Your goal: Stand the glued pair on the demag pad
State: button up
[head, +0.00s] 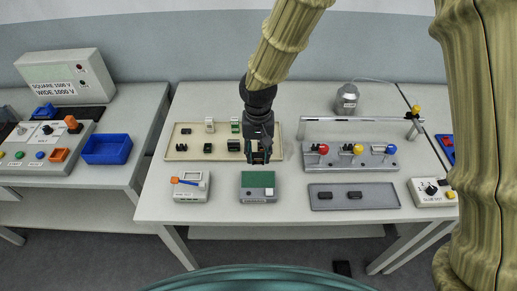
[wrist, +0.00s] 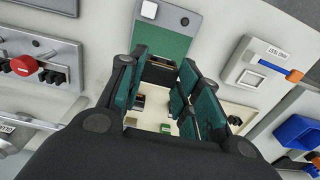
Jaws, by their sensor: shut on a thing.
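My gripper (head: 262,158) points down between the beige tray and the green-topped unit. In the wrist view its green-padded fingers (wrist: 162,82) are closed around a small dark block with a tan edge (wrist: 160,70), which looks like the glued pair. Much of it is hidden by the fingers, and I cannot make out a seam. The unit with a green pad (head: 257,180) lies on the table just in front of my gripper and appears to be the demag pad; no label is readable. It also shows in the wrist view (wrist: 165,38), bare on top.
The beige tray (head: 182,153) behind holds several white, green and dark connectors. An orange-lever tester (head: 190,187) stands left of the green unit. A grey tray (head: 378,203) with two dark parts lies right, in front of a fixture with coloured knobs (head: 350,158).

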jog(key=b, duration=0.4)
send_over(258, 179)
jog(key=shift+f, duration=4.25)
jog(key=o, duration=1.1)
jog(key=shift+r, duration=0.1)
notch_tip(258, 179, up, 12)
jog(key=shift+f, duration=0.15)
jog(key=shift+d, duration=0.1)
